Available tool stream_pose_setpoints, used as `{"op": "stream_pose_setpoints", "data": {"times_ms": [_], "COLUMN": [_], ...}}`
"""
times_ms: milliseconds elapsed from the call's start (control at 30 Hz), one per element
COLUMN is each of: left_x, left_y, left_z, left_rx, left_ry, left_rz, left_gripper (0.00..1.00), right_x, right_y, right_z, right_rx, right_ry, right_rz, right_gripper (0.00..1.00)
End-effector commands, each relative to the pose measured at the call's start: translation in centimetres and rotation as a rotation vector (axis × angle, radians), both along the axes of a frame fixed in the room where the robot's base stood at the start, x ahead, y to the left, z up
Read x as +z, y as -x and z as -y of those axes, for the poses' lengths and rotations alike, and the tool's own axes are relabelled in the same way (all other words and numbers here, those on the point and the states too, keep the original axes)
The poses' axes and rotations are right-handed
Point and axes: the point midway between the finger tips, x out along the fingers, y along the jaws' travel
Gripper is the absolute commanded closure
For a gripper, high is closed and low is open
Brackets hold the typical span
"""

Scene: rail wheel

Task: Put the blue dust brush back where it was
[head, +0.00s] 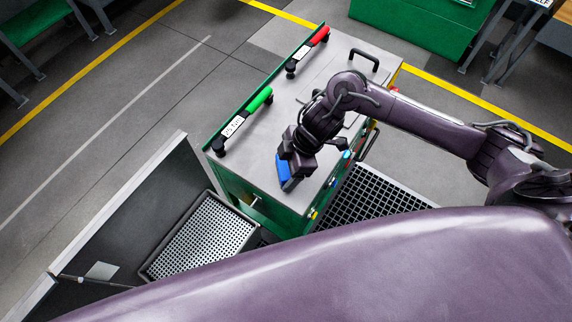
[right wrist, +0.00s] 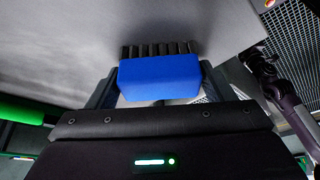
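The blue dust brush (head: 283,169) is at the near end of the grey-topped green cart (head: 322,85). In the right wrist view the brush (right wrist: 160,77) shows its blue body and a row of black bristles pointing away from me. My right gripper (head: 291,162) is at the brush, with one finger against each end of the blue body, shut on it. Whether the bristles touch the cart top is hard to tell. My left gripper is out of view.
A red-handled tool (head: 308,51) and a green-handled tool (head: 243,120) lie along the cart's left edge. A black handle (head: 365,58) rises at the far end. A perforated tray (head: 203,246) is below left, and a black grid (head: 368,197) lies to the right.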

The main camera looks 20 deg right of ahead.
Motion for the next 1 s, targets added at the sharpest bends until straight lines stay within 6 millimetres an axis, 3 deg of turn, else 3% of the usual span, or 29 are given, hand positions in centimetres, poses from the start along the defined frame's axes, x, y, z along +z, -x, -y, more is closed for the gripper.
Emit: {"op": "stream_pose_setpoints", "data": {"times_ms": [133, 533, 1000], "left_x": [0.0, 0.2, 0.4], "left_y": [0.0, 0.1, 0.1], "left_z": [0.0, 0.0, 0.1], "left_rx": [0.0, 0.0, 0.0], "left_ry": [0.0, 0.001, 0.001], "left_rz": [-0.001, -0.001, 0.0], "left_gripper": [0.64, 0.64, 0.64], "right_x": [0.0, 1.1, 9.7], "right_y": [0.0, -0.1, 0.4], "right_z": [0.0, 0.3, 3.9], "right_rx": [0.0, 0.0, 0.0], "right_ry": [0.0, -0.001, 0.003], "right_rz": [0.0, 0.003, 0.004], "right_gripper": [0.06, 0.06, 0.06]}}
